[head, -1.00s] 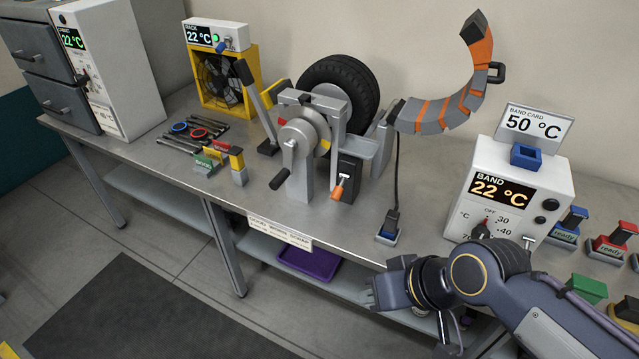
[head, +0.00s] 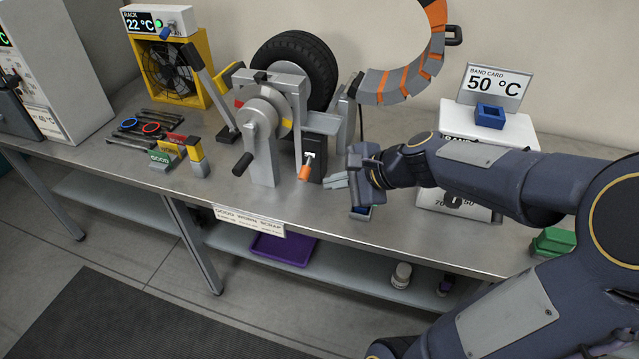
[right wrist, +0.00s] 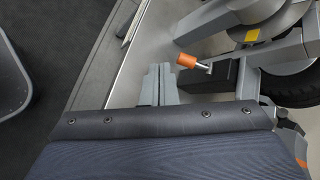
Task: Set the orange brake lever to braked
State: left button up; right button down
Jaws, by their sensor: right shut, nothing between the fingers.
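The orange brake lever (head: 304,173) shows in the head view as a short orange grip on a metal stem. It points down from the front of a black block (head: 315,160) below the tyre clamp (head: 262,125). In the right wrist view the orange grip (right wrist: 187,61) lies just beyond the fingertips and to their right. My right gripper (head: 336,179) is shut and empty, to the right of the lever, with a small gap between them. Its closed fingers (right wrist: 158,85) also show in the right wrist view. My left gripper is not in view.
A dark tyre (head: 300,65) stands behind the clamp, and a black-handled crank (head: 243,163) is left of the lever. A segmented orange-grey band (head: 400,82) curves up at the right. My right forearm covers part of the band heater (head: 470,120). The bench front left of the lever has free room.

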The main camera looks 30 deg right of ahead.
aim_at(306, 170)
jog(key=w+d+f+m+t+h, duration=0.1)
jog(key=w+d+f+m, duration=0.2)
jog(key=d+m, duration=0.2)
jog(key=shift+w+d+m, duration=0.15)
jog(key=shift+d+m, duration=0.15)
jog(key=shift+d, duration=0.1)
jog(key=b+x, duration=0.2)
jog(key=x, duration=0.8)
